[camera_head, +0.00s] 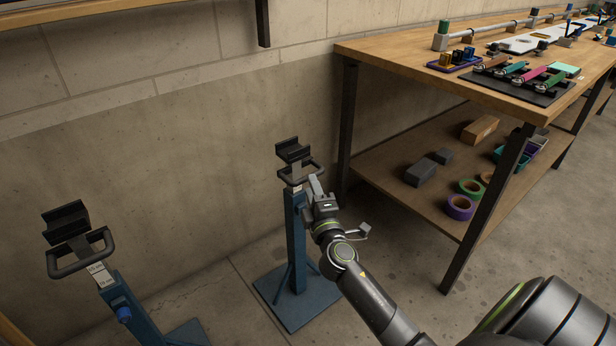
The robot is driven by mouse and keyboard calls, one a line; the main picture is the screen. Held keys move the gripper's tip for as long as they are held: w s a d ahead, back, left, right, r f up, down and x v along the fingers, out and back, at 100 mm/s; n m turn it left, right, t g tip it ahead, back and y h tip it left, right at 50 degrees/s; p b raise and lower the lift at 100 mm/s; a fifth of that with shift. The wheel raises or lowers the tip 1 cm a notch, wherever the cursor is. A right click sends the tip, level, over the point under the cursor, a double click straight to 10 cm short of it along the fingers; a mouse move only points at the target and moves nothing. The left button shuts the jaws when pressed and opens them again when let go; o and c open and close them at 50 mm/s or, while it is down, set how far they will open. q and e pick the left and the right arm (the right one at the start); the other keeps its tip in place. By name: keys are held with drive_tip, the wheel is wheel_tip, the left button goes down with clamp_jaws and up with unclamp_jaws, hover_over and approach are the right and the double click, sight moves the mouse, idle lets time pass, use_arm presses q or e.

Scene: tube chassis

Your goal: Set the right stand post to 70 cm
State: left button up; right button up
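The right stand has a blue post (294,245) upright on a flat blue base plate (318,305). A black cradle (292,151) and a dark loop handle (285,175) sit on its top. A small pale label (296,188) shows just under the handle; its marks are too small to read. My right gripper (316,186) is at the right side of the post top, close to the handle. I cannot tell whether it touches the handle or whether its fingers are open or shut. My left gripper is not in view.
The left stand (126,300) has a blue knob (124,314) and a scale label. A wooden workbench (400,56) with tools stands at right; its lower shelf (385,165) holds tape rolls and blocks. A concrete wall is behind. Floor between the stands is clear.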

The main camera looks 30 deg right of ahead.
drive_tip(key=shift+x, duration=2.3)
clamp_jaws()
